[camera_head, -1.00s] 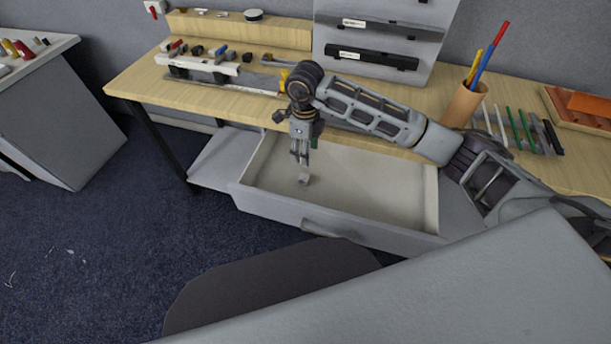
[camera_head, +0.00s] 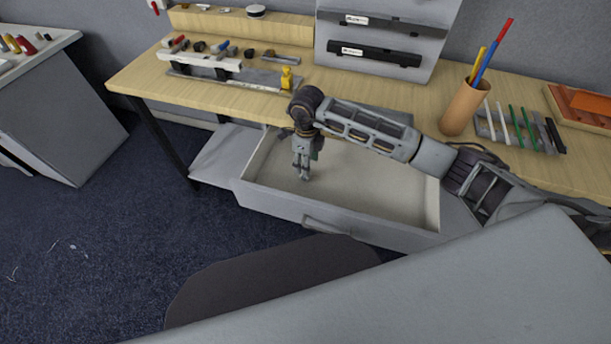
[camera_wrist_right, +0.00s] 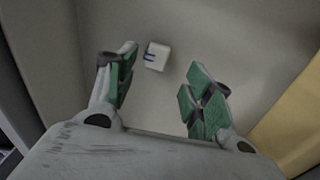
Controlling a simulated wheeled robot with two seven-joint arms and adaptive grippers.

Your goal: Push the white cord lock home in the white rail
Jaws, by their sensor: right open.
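A small white block with blue marks (camera_wrist_right: 157,56), which looks like the white cord lock, lies on the drawer floor in the right wrist view. My right gripper (camera_wrist_right: 161,88) is open above it, with green pads on both fingers and nothing between them. The block is beyond the fingertips, nearer the left finger. In the head view my right gripper (camera_head: 302,172) points down inside the open drawer and hides the block. The white rail (camera_head: 200,61) lies on the table at the left, with several small coloured parts along it. My left gripper is not in view.
The open drawer (camera_head: 330,222) has raised walls around my right gripper and is otherwise bare. A yellow figure (camera_head: 287,78) stands on the table near the rail. A pen cup (camera_head: 464,108) and a grey rack (camera_head: 385,30) stand further right.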

